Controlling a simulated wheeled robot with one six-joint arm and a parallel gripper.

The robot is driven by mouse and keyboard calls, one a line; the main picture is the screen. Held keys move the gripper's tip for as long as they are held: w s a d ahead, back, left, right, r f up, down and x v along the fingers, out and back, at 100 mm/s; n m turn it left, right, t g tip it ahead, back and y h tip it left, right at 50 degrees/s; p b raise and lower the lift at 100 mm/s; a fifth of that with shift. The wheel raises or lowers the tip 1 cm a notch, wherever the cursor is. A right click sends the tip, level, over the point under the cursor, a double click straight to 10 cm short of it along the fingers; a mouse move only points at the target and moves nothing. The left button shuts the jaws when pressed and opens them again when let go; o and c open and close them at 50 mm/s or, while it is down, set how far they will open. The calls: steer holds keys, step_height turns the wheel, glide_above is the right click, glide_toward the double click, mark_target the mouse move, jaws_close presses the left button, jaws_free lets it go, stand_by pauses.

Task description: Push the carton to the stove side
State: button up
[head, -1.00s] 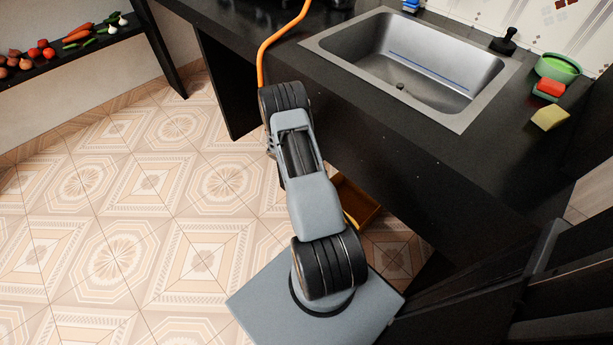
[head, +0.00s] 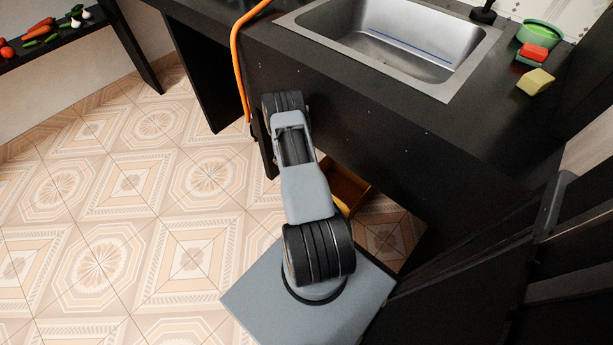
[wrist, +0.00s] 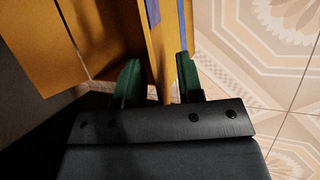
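The carton (head: 347,188) is an open orange-yellow box on the floor under the counter. In the head view my arm hides part of it. In the wrist view the carton (wrist: 110,30) fills the upper left and middle, with blue stripes on its upright side. My gripper (wrist: 158,75) has two green fingers, set apart. A narrow strip of the carton's side shows between the fingers. I cannot tell whether either finger touches it. In the head view my arm hides the gripper. I cannot make out the stove.
The black counter (head: 420,130) with a steel sink (head: 440,82) stands over the carton. An orange hose (head: 238,75) hangs down its front left of my arm. A low vegetable shelf (head: 70,47) is at the upper left. The tiled floor (head: 130,220) at left is clear.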

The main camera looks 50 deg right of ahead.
steer(key=shift+s+d+f, duration=0.1)
steer(key=shift+f, duration=0.1)
jaws_close()
stand_by(0.3)
